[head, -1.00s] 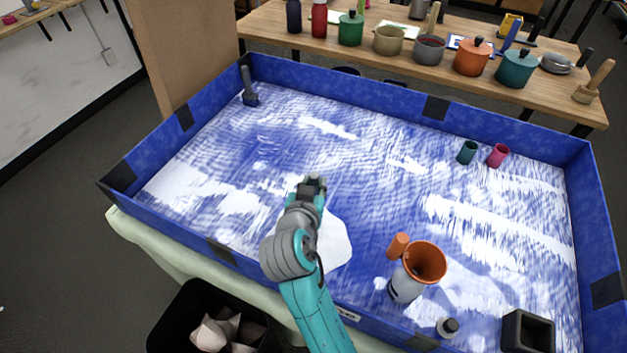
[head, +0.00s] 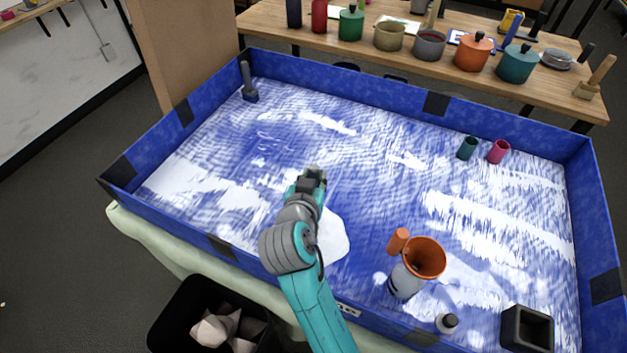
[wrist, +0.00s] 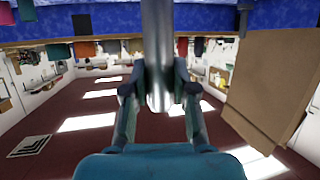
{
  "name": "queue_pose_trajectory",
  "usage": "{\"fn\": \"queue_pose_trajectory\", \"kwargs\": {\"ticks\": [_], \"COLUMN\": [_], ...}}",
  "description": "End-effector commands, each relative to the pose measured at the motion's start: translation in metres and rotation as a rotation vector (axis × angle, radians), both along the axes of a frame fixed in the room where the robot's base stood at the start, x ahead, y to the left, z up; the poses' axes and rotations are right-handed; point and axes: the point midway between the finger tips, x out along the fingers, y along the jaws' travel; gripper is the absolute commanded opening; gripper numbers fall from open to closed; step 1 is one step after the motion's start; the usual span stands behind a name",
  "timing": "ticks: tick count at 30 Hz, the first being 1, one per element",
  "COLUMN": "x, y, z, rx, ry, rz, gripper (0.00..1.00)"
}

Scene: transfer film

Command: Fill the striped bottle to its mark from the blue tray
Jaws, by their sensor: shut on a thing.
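The blue tray (head: 381,84) is filled with a blue, rippled, grain-like material, with white bare patches of floor. A pale bottle (head: 404,284) with dark marks stands in its front right part. A wide orange funnel (head: 424,258) sits at its top and hides its mouth; the level inside cannot be seen. My gripper (head: 314,178) is over the middle of the tray, left of the bottle. In the wrist view my gripper (wrist: 159,100) is shut on a grey rod-like tool (wrist: 157,40); its far end is out of view.
A small dark-capped bottle (head: 447,323) and a black square holder (head: 527,329) are at the tray's front right. Green (head: 467,148) and pink (head: 499,151) cups stand at the back right, a grey tool (head: 248,84) in the back left corner. A black bin (head: 180,325) is in front.

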Motion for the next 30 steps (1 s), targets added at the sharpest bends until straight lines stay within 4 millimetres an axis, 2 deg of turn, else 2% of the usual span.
{"fn": "queue_pose_trajectory", "kwargs": {"ticks": [30], "x": [0.000], "y": [0.000], "z": [0.088], "rx": [0.001], "ry": [-0.003], "rz": [0.001], "gripper": [0.00]}}
